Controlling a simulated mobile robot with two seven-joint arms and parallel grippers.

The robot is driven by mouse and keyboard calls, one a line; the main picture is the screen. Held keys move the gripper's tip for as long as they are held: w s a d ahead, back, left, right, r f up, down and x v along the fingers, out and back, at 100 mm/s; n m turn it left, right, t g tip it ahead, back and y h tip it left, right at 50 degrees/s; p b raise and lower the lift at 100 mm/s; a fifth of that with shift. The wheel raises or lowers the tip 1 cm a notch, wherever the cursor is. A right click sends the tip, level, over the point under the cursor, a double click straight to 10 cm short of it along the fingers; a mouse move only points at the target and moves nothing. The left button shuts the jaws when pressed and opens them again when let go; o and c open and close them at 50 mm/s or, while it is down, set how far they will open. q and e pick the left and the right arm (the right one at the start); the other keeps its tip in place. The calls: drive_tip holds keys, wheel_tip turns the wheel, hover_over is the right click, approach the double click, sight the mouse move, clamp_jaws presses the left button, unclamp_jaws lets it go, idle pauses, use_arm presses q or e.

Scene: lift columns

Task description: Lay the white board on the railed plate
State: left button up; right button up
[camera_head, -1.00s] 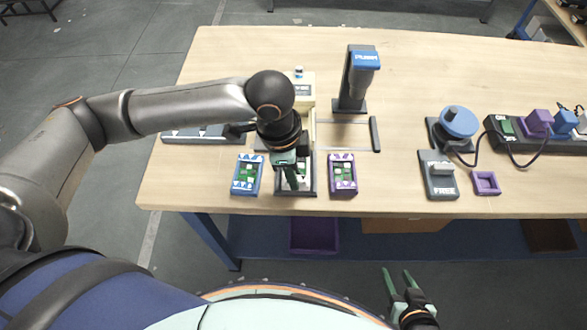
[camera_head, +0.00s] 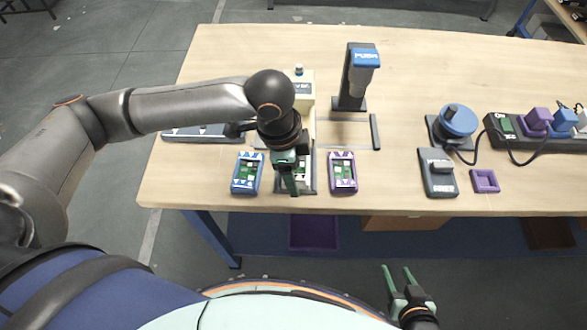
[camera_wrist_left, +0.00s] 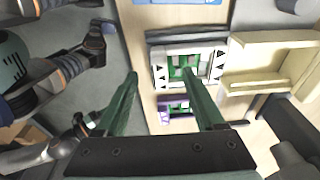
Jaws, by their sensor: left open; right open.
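The white board (camera_wrist_left: 218,62) has black triangle marks and a green centre. It appears to lie flat between the two dark rails of the railed plate (camera_wrist_left: 187,35) in the left wrist view. In the head view the white board (camera_head: 306,173) and railed plate (camera_head: 314,182) are partly hidden by my left gripper (camera_head: 291,186). My left gripper is open and close above the board; one fingertip overlaps the board in the left wrist view, the other is beside it. Contact cannot be told. My right gripper (camera_head: 397,276) is open and empty in front of the table.
A blue-framed board (camera_head: 247,172) lies left of the plate and a purple-framed one (camera_head: 343,172) right. A cream block (camera_head: 303,92) and blue-topped post (camera_head: 357,80) stand behind. A grey sign box (camera_head: 438,175), purple tray (camera_head: 485,181) and blue round device (camera_head: 458,121) are further right.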

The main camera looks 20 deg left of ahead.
use_arm(q)
drive_tip(key=shift+o, duration=1)
drive_tip(key=shift+r, duration=0.1)
wheel_tip(320, 180, up, 2)
drive_tip(key=p, duration=0.3)
drive_tip(key=shift+r, duration=0.25)
drive_tip(key=shift+r+p, duration=0.6)
drive_tip(key=shift+r, duration=1.1)
drive_tip(key=shift+s+f, duration=0.1)
drive_tip(key=shift+s, duration=0.05)
